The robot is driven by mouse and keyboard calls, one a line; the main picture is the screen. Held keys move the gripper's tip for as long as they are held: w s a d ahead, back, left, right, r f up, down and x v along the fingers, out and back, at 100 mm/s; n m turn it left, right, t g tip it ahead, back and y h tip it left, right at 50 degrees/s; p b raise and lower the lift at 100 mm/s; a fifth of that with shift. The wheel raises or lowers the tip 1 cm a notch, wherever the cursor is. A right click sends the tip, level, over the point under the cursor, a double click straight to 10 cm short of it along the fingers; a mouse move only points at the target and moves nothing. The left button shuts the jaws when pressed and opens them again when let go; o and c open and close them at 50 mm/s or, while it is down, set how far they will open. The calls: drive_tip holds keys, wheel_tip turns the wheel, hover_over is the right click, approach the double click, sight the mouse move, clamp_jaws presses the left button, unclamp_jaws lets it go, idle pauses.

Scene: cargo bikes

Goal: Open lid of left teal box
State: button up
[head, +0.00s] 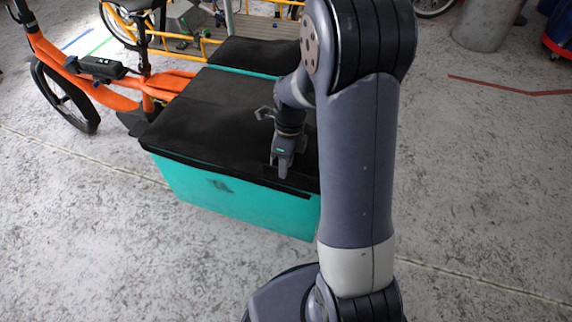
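A teal box (235,200) with a flat black lid (215,115) sits in the middle left of the head view, behind an orange bike. The lid lies closed over the box, with its black edge hanging a little over the teal front wall. My gripper (282,172) points down at the front right part of the lid, near its front edge. The fingers look close together, but their gap is too small to make out. I cannot tell whether they touch the lid. My arm hides the right end of the box.
The orange bike (110,85) joins the box's left side. A second black lid with a teal edge (245,55) lies behind, near yellow rails (200,40). A grey cylinder (485,25) stands at the back right.

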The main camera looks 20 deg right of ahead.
drive_tip(key=shift+f, duration=0.15)
drive_tip(key=shift+c, duration=0.2)
clamp_jaws()
idle(0.4)
